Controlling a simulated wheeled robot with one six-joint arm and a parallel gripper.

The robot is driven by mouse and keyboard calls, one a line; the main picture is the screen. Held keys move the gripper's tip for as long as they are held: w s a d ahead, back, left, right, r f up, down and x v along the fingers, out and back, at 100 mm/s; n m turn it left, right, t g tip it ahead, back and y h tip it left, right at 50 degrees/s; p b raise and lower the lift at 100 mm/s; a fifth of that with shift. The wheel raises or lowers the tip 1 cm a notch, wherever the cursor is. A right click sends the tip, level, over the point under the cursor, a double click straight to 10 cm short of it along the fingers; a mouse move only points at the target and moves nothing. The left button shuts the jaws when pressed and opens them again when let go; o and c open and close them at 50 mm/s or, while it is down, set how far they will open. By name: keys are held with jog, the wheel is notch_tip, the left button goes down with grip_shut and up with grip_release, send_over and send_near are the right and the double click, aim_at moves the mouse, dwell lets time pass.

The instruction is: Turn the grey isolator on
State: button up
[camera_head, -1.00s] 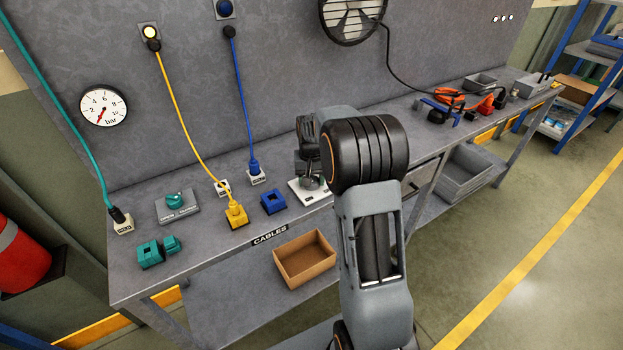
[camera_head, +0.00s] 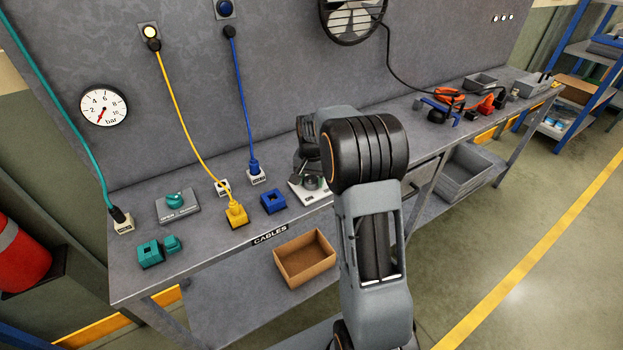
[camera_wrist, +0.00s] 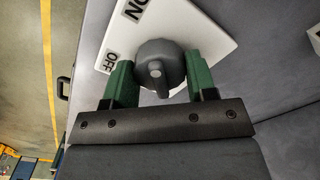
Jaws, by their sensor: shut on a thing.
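The grey isolator (camera_wrist: 160,68) is a round knob with a raised grip bar on a white plate (camera_wrist: 207,32) marked ON and OFF. In the wrist view the knob sits between the two green fingers of my gripper (camera_wrist: 158,84), which is shut on it. The bar's end points toward the gripper's palm, and the OFF label is to its left, with ON farther up. In the head view the plate (camera_head: 310,194) lies on the bench, and my wrist hides part of the knob and the fingers.
A cardboard box (camera_head: 305,259) sits below. Orange-handled tools (camera_head: 450,97) lie at the far right.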

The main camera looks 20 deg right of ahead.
aim_at(312, 179)
jog(key=o, duration=0.9)
notch_tip(312, 179, up, 14)
jog(key=shift+f, duration=0.1)
dwell(0.6)
jog(key=s+a+f+n+t, duration=0.1)
jog(key=s+a+n, duration=0.1)
jog(key=s, duration=0.5)
jog(key=s+a+f+n+t, duration=0.1)
jog(key=s+a+f+n, duration=0.1)
jog(key=s+a, duration=0.3)
jog(key=s+a+f+n+t, duration=0.1)
jog(key=s+a+n, duration=0.2)
jog(key=s, duration=0.7)
jog(key=shift+a+f+n+t, duration=0.25)
jog(key=shift+a+n+t, duration=0.05)
jog(key=shift+n, duration=0.1)
